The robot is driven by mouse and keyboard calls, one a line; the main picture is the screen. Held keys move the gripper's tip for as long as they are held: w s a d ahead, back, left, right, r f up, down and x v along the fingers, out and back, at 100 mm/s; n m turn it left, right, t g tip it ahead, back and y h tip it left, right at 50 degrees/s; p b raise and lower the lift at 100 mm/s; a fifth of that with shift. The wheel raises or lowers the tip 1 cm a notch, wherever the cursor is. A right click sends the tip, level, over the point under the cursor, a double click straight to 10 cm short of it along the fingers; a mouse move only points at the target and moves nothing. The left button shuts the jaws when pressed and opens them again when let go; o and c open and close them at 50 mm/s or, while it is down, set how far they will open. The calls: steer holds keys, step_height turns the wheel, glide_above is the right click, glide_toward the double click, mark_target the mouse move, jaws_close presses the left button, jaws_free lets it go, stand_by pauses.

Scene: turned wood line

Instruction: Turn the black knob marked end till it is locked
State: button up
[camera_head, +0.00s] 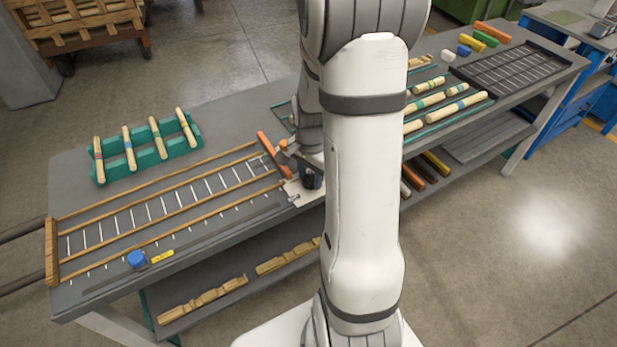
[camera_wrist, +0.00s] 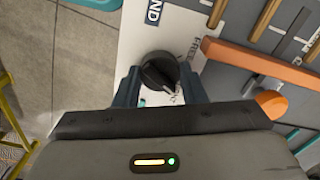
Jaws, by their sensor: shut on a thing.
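The black knob (camera_wrist: 158,72) sits on a white plate (camera_wrist: 135,38) in the wrist view. The plate bears the letters "ND" and the word "FREE", partly cut off or covered. My gripper (camera_wrist: 160,88) is shut on the knob, with one dark finger on each side. A pale mark on the knob points to the lower right in that view. In the head view my gripper (camera_head: 308,178) is at the right end of the wooden-railed rack, partly hidden by my arm, and the white plate (camera_head: 291,192) shows beside it.
An orange bar (camera_head: 274,155) and an orange rounded piece (camera_wrist: 271,103) lie close to my gripper. A green rack (camera_head: 148,150) holds several turned sticks behind.

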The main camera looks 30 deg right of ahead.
mark_target(310, 176)
steer(key=shift+m+b, duration=0.3)
steer(key=shift+m, duration=0.9)
steer(key=o, duration=1)
step_height(310, 176, up, 8)
steer(key=shift+f, duration=0.1)
